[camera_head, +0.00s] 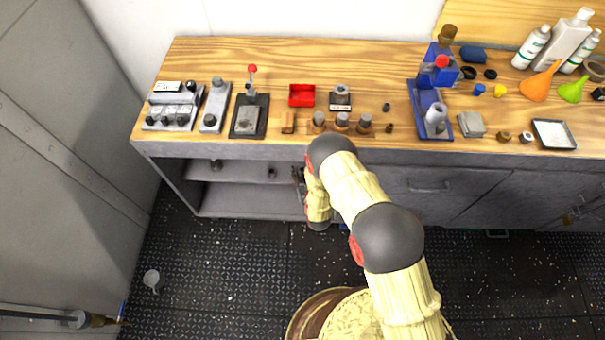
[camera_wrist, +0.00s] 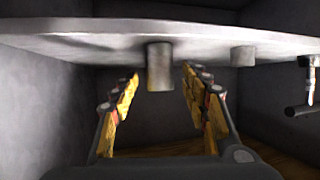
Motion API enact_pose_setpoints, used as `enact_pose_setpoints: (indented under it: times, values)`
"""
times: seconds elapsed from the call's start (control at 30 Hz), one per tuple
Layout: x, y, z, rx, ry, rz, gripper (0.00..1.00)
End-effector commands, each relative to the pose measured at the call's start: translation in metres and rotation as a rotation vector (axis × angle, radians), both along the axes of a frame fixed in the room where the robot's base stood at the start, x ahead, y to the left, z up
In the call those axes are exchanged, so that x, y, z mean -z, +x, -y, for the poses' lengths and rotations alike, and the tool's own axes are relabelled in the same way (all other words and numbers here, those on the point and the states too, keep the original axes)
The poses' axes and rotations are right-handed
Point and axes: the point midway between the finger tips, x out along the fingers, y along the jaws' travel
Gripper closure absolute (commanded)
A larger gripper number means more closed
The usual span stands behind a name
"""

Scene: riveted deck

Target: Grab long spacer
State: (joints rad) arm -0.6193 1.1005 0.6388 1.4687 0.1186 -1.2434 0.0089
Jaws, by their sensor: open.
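A grey cylinder, which looks like the long spacer (camera_wrist: 160,68), stands out from the pale shelf surface (camera_wrist: 80,40) in the wrist view. The wrist view seems upside down, with the shelf at the top. My gripper (camera_wrist: 160,80) is open, its yellow fingers on either side of the cylinder with a visible gap at each side. Whether the cylinder lies fully between the fingertips in depth I cannot tell. In the head view my gripper (camera_head: 298,176) is at the open lower shelf, partly hidden by my arm.
A shorter grey cylinder (camera_wrist: 243,56) and a dark part with a bar (camera_wrist: 303,102) are to the right in the wrist view. In the head view the shelf (camera_head: 235,187) holds small parts (camera_head: 216,164). The wooden bench top (camera_head: 375,70) above is crowded with tools.

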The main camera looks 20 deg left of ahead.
Motion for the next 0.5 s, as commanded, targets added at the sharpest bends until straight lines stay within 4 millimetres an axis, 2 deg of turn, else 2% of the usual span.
enact_pose_setpoints:
  times: [0.2, 0.5]
  values:
    - [-0.0008, 0.0004, -0.0002, 0.000, 0.000, 0.000, 0.55]
    - [-0.0008, 0.0001, -0.0002, 0.000, 0.000, 0.000, 0.72]
